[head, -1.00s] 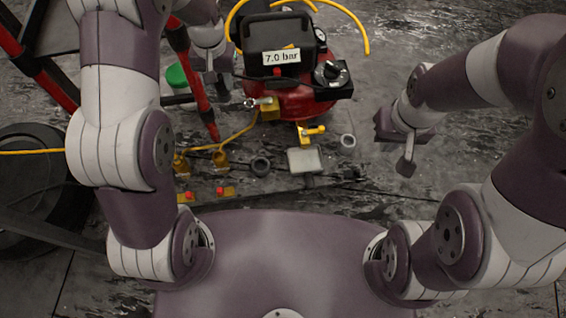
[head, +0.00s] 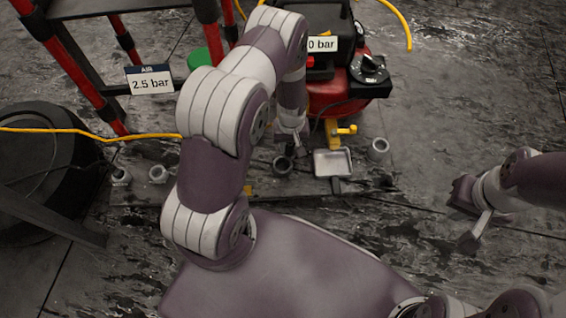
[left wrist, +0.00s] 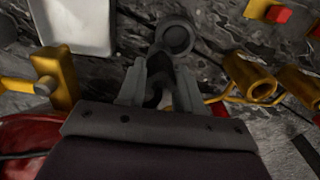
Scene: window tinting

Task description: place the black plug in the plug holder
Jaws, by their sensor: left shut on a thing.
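My left gripper (head: 292,140) reaches down in front of the red compressor, its fingers small in the head view. In the left wrist view its fingers (left wrist: 160,88) are shut on a dark piece, the black plug (left wrist: 154,92), mostly hidden between them. A dark grey round cup (left wrist: 175,36), which looks like the plug holder, lies just beyond the fingertips. The cup also shows in the head view (head: 282,166), just below the gripper. I cannot tell whether plug and cup touch. My right gripper (head: 474,222) hangs far to the right, away from these; its jaw opening is unclear.
A pale tray (head: 333,163) and a lighter grey ring (head: 378,148) lie right of the cup. A yellow valve (head: 345,131) sticks out of the compressor (head: 340,98). Grey cups (head: 158,174) stand further left.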

